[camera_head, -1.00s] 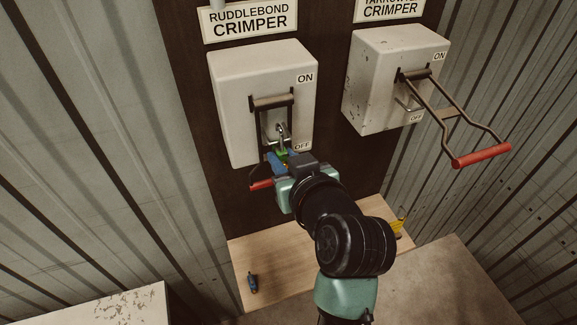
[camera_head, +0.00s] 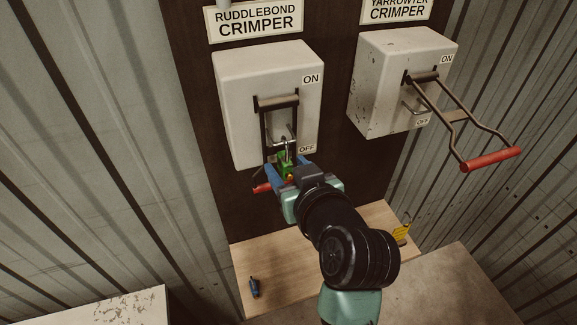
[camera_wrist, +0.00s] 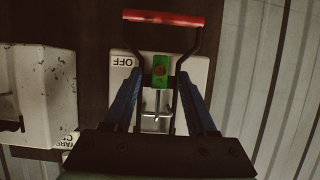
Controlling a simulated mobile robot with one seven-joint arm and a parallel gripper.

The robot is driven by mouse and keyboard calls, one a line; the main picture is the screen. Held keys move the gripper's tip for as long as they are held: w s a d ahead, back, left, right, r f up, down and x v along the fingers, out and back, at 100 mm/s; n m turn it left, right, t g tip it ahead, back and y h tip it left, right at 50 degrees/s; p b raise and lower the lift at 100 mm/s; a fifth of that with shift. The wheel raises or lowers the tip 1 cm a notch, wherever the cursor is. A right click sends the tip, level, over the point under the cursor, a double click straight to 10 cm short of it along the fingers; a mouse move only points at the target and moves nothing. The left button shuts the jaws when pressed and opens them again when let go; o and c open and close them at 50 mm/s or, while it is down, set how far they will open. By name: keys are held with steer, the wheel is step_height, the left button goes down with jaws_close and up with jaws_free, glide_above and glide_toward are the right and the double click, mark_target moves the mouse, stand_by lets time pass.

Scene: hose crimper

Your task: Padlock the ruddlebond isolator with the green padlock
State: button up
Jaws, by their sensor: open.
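The ruddlebond isolator (camera_head: 235,110) is a pale box under the RUDDLEBOND CRIMPER sign. Its handle points down to OFF, and its red grip (camera_wrist: 163,18) shows in the wrist view. The green padlock (camera_head: 286,164) is at the metal loop by the OFF label, between the handle's two bars. It also shows in the wrist view (camera_wrist: 160,78); I cannot make out whether its shackle is closed. My gripper (camera_head: 287,171) is open, its blue fingers apart on either side of the padlock with gaps. The wrist view shows the open fingers (camera_wrist: 160,95) outside the handle bars.
The Yarrowter isolator (camera_head: 385,95) is at the right, its red-gripped handle (camera_head: 490,159) sticking outward. A wooden shelf (camera_head: 290,275) below carries a small blue item (camera_head: 254,287) and a yellow tag or padlock (camera_head: 401,232). Corrugated walls stand on both sides.

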steer(key=b+v, duration=0.2)
steer(key=v, duration=1.1)
steer(key=shift+r, duration=0.1)
steer(key=w+r+m+t+h+b, duration=0.1)
steer(key=w+r+t+b, duration=0.25)
steer(key=r, duration=0.35)
steer(key=s+a+r+m+t+h+b, duration=0.1)
steer(key=r+t, duration=0.4)
steer(key=r, duration=0.5)
steer(key=s+a+r+m+t+h+b, duration=0.1)
steer(key=s+a+r+t+h+b, duration=0.1)
steer(key=r+t, duration=0.4)
step_height(320, 180, up, 4)
steer(key=shift+s+a+f+m+b, duration=0.1)
steer(key=shift+s+a+m+b, duration=0.2)
steer(key=shift+s+a, duration=0.55)
steer(key=shift+s+d, duration=0.15)
steer(key=shift+d, duration=0.05)
